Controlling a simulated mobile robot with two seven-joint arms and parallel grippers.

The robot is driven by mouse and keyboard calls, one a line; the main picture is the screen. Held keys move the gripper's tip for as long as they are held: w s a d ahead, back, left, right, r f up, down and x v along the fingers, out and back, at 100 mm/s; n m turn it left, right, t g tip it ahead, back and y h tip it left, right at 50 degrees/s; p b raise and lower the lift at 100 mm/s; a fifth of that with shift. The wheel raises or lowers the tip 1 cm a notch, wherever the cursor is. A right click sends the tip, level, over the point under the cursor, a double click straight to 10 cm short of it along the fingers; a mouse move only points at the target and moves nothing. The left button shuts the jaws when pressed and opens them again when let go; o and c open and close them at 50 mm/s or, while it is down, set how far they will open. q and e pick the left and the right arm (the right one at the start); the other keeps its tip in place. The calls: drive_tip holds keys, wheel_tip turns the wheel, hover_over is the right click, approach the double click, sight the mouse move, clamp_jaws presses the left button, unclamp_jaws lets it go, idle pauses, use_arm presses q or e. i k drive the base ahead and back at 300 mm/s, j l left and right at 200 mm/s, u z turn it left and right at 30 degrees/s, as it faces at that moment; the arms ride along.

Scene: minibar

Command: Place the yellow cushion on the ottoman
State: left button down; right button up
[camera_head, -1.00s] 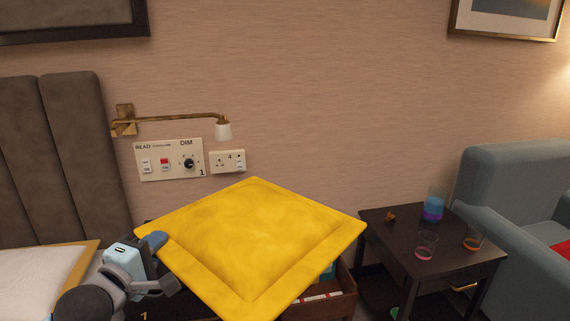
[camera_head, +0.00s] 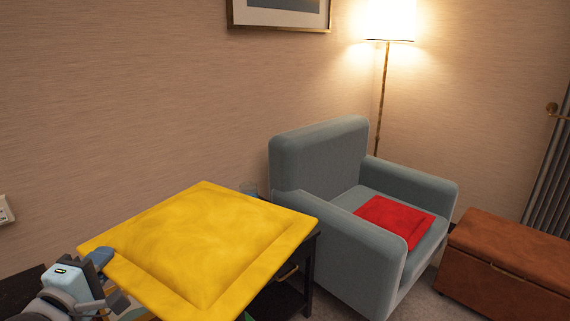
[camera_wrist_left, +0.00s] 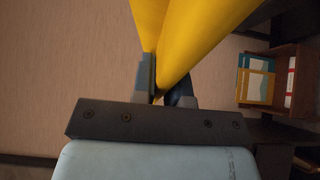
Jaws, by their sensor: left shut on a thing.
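The yellow cushion (camera_head: 205,245) is held up in front of me at the lower left of the head view. My left gripper (camera_head: 108,272) is shut on its left corner. In the left wrist view the cushion (camera_wrist_left: 195,35) is pinched between the two fingers of my left gripper (camera_wrist_left: 163,92). The brown leather ottoman (camera_head: 510,262) is at the right of the head view, well apart from the cushion, and its visible top is bare. My right gripper is not in view.
A grey armchair (camera_head: 335,250) with a red cushion (camera_head: 395,220) on its seat stands between the yellow cushion and the ottoman. A dark side table (camera_head: 310,265) is partly hidden behind the yellow cushion. A lit floor lamp (camera_head: 380,100) stands behind the armchair.

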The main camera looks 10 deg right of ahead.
sight(518, 243)
drive_tip(key=i+l+z, duration=0.1)
drive_tip(key=z, duration=0.3)
drive_tip(key=i+l+z, duration=0.15)
drive_tip(key=l+z, duration=0.25)
drive_tip(key=i+z, duration=0.15)
drive_tip(key=z, duration=0.2)
drive_tip(key=i+l+z, duration=0.2)
drive_tip(key=z, duration=0.2)
drive_tip(key=i+l+z, duration=0.15)
drive_tip(key=z, duration=0.25)
drive_tip(key=i+z, duration=0.4)
drive_tip(key=i+l+u, duration=0.1)
drive_tip(key=i, duration=0.3)
drive_tip(key=i+l+u, duration=0.15)
drive_tip(key=i, duration=0.25)
drive_tip(key=i+l+u, duration=0.1)
drive_tip(key=i, duration=0.25)
drive_tip(key=i+l+u, duration=0.15)
drive_tip(key=i+u, duration=0.35)
drive_tip(key=i+l+u, duration=0.25)
drive_tip(key=u, duration=0.25)
drive_tip(key=i+l+u, duration=0.25)
drive_tip(key=i+l, duration=0.1)
drive_tip(key=l, duration=0.1)
